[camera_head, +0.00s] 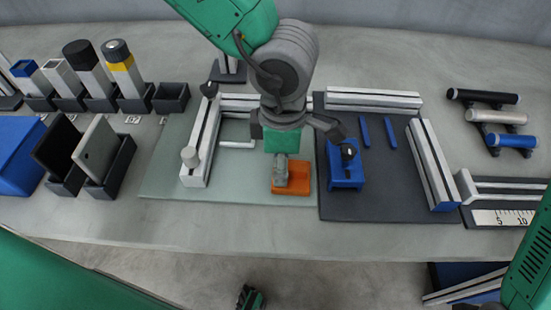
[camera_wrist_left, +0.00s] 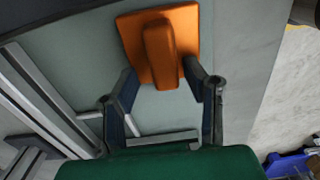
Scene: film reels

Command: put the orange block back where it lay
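The orange block (camera_head: 291,190) lies on the pale green mat (camera_head: 160,185), near its front right corner. In the left wrist view the orange block (camera_wrist_left: 135,40) is a flat slab with a raised ridge along its middle. My left gripper (camera_head: 287,172) hangs over it from above. In the left wrist view the left gripper (camera_wrist_left: 162,78) has its fingers spread to either side of the ridge, with a gap visible on both sides. The fingers partly hide the block in the head view. My right gripper is not in view.
A light rail frame (camera_head: 200,150) stands left of the block on the mat. A blue clamp block (camera_head: 346,178) stands close on the right, on a dark mat (camera_head: 385,205). Slotted holders (camera_head: 110,180) stand at left. Capped tubes (camera_head: 495,116) lie at right.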

